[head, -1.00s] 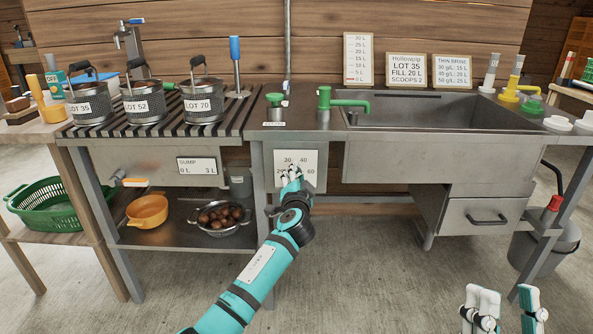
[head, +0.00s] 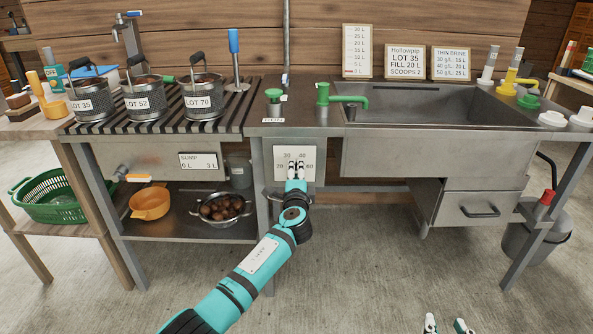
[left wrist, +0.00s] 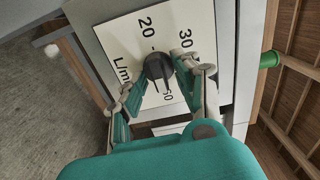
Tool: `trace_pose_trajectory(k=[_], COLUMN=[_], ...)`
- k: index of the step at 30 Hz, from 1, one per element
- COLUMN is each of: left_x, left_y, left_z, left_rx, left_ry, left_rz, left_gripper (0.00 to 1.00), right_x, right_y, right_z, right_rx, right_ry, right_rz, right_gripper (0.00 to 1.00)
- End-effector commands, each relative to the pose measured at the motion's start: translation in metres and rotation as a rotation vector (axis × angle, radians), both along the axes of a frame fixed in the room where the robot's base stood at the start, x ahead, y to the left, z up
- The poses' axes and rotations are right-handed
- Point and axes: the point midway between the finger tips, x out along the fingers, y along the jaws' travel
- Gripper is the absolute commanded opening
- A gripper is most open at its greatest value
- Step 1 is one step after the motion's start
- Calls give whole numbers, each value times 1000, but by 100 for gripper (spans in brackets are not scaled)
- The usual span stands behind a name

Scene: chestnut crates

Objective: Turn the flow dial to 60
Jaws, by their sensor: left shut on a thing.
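The flow dial is a dark round knob (left wrist: 158,66) on a white scale plate (head: 284,156) on the front of the steel bench. My left gripper (head: 297,170) is at the plate and hides the knob in that view. In the left wrist view its fingers (left wrist: 157,82) are on either side of the knob, shut on it. I cannot tell which number the dial points at. My right gripper (head: 446,325) shows only its fingertips at the bottom edge, spread apart and empty.
Above the dial stand a green knob (head: 273,95) and a green tap (head: 340,99) beside the sink (head: 440,93). A colander of chestnuts (head: 222,221) and an orange bowl (head: 150,203) sit on the lower shelf. The floor right of my left arm is clear.

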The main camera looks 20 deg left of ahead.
Motion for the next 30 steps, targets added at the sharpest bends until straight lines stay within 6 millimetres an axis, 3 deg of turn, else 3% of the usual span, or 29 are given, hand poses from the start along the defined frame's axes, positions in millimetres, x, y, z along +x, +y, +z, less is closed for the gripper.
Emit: trace_pose_trajectory(k=[17, 18, 30], left_x=[0, 0, -5], left_y=[0, 0, -2], left_z=[-2, -2, -2], left_rx=[32, 32, 30], left_ry=[11, 11, 10], left_rz=[-1, -1, -1], left_gripper=[0, 34, 37], right_x=[-2, -2, -2], right_y=[-2, -2, -1], right_z=[-8, -8, -7], right_rx=[-12, -11, -11], right_ry=[45, 46, 42], right_rz=[-3, -3, -2], right_gripper=[40, 40, 40])
